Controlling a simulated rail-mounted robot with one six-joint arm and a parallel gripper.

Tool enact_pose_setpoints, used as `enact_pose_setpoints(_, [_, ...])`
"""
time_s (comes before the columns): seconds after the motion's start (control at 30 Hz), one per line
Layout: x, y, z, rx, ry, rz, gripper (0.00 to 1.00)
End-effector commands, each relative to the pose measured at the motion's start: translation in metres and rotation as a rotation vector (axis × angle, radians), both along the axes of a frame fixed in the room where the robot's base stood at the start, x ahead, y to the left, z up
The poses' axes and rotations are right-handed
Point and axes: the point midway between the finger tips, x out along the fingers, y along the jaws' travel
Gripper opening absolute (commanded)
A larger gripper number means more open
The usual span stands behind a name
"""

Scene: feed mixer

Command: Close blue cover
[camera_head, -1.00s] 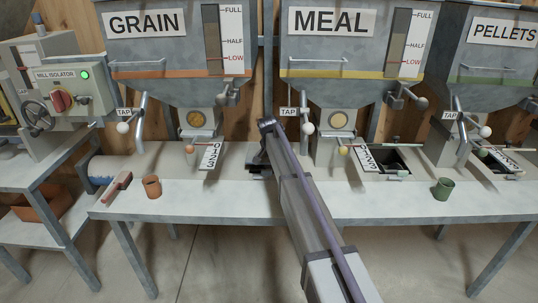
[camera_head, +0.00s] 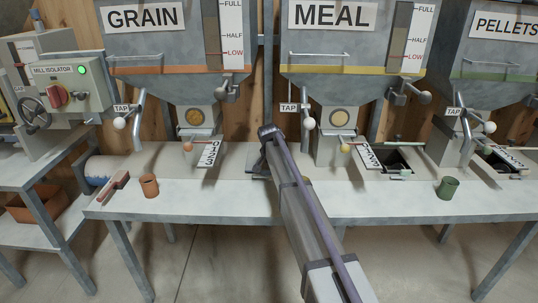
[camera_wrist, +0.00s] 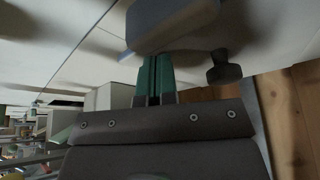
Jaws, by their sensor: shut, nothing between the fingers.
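No cover that I can clearly call blue shows in either view. The clearest blue is a band on the pale cylinder (camera_head: 98,170) under the mill isolator, at the left end of the bench in the head view; I cannot tell whether it belongs to a cover. My gripper (camera_wrist: 153,72) shows in the wrist view with its green fingers together and nothing between them. Its tips are close to a rounded grey block (camera_wrist: 172,24), and I cannot tell whether they touch. In the head view my arm hides most of the gripper.
A dark knob (camera_wrist: 223,68) is right of the fingers.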

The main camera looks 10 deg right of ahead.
Motion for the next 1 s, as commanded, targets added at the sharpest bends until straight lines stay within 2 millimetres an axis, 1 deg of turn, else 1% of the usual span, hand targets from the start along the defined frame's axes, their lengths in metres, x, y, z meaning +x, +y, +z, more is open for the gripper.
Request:
enact_pose_setpoints(0.03, [0.0, 0.0, -0.004, 0.0, 0.0, 0.0, 0.0])
enact_pose_setpoints(0.23, [-0.002, 0.0, -0.012, 0.0, 0.0, 0.0, 0.0])
enact_pose_setpoints(0.37, [-0.004, 0.001, -0.008, 0.0, 0.0, 0.0, 0.0])
enact_pose_setpoints(0.47, [-0.01, 0.001, -0.002, 0.0, 0.0, 0.0, 0.0])
enact_pose_setpoints(1.0, [-0.058, 0.009, 0.028, 0.0, 0.0, 0.0, 0.0])
